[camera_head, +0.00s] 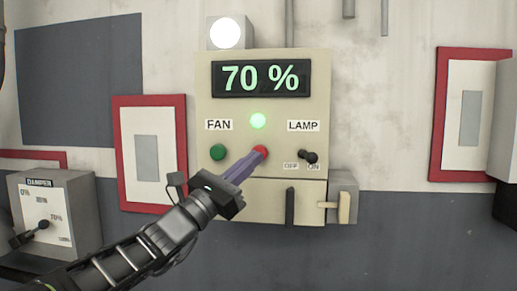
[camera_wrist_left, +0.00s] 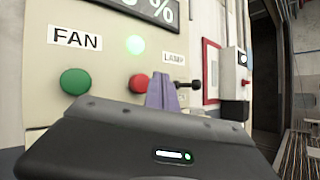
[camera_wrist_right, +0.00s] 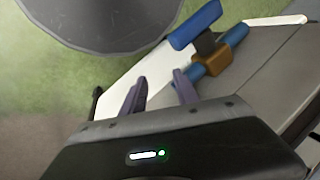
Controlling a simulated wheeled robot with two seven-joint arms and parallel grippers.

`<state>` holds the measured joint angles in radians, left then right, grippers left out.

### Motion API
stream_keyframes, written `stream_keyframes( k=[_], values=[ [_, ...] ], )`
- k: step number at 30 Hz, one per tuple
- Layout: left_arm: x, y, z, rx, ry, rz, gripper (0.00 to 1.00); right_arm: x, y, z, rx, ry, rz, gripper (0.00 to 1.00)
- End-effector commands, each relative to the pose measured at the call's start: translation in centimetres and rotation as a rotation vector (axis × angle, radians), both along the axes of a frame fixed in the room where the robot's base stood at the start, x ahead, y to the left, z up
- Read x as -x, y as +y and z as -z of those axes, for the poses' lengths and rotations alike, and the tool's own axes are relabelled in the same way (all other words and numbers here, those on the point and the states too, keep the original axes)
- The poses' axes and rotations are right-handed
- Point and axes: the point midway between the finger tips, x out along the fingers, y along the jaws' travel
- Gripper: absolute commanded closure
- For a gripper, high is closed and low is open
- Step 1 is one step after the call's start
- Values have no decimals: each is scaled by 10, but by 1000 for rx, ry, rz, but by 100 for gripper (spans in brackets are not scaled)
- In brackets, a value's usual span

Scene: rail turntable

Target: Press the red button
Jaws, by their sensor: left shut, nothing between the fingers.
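The red button (camera_head: 261,151) is on the beige control panel (camera_head: 208,100), right of the green button (camera_head: 218,152). In the left wrist view the red button (camera_wrist_left: 139,83) shows just left of my fingers. My left gripper (camera_head: 256,158) is shut and empty, its purple fingertips at the lower edge of the red button in the head view. I cannot tell whether they touch it. A green light (camera_head: 258,120) glows above the button and the display (camera_head: 261,78) reads 70 %. My right gripper (camera_wrist_right: 158,85) shows only in the right wrist view, its fingers apart with nothing between them.
The lamp switch (camera_head: 308,157) is right of the red button, and a lever handle (camera_head: 343,208) is on the panel's right side. A damper box (camera_head: 60,215) stands at the left. In the right wrist view a blue-handled thing (camera_wrist_right: 195,25) is near my fingers.

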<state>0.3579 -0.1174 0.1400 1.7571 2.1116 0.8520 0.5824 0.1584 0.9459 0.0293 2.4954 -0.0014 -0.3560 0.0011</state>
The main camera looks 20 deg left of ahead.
Motion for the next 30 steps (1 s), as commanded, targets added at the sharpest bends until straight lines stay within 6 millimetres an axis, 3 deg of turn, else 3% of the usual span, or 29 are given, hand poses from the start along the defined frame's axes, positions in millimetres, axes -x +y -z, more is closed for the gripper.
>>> stream_keyframes(
  k=[7,30],
  values=[
    [-15,3,1,-1,1,1,100,0,0,-3,0,1,0,64],
    [-16,4,1,0,1,0,100,0,0,-3,0,1,0,64]
  ],
)
